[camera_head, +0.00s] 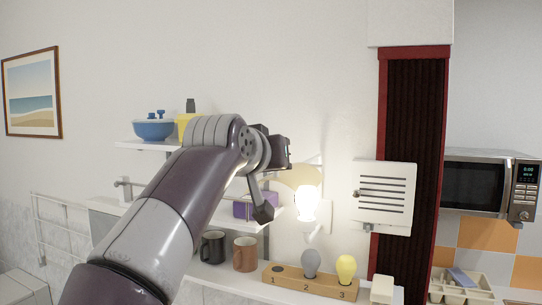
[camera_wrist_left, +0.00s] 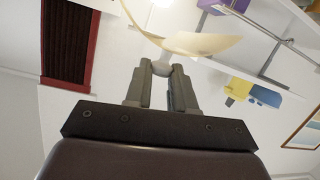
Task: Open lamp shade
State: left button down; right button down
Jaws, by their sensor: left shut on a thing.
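The lamp on the wall has a glowing bulb (camera_head: 307,203) that is exposed in the head view. Its cream curved lamp shade (camera_head: 297,177) shows to the left of and above the bulb, partly hidden by my left arm. In the left wrist view the shade (camera_wrist_left: 206,46) is a thin curved shell with a round pale knob (camera_wrist_left: 162,69) on its near side. My left gripper (camera_wrist_left: 161,72) is shut on the knob, one finger on each side. In the head view this gripper (camera_head: 263,212) is left of the bulb. My right gripper is not in view.
A white slatted panel (camera_head: 384,197) stands just right of the lamp. Below are a wooden holder (camera_head: 310,281) with a grey bulb and a yellow bulb, and two mugs (camera_head: 244,254). Wall shelves (camera_head: 148,145) with a blue bowl (camera_head: 154,130) lie behind my arm.

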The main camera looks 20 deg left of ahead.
pick_arm(q)
jog(key=shift+w+r+p, duration=0.1)
jog(key=shift+r+p, duration=0.25)
jog(key=shift+r, duration=0.1)
jog(key=shift+g, duration=0.3)
jog(key=shift+f, duration=0.15)
jog(key=c, duration=1)
grip_release()
jog(key=shift+w+d, duration=0.1)
jog(key=shift+w, duration=0.05)
jog(key=shift+o, duration=0.2)
jog(key=shift+w+d, duration=0.1)
jog(key=shift+w, duration=0.05)
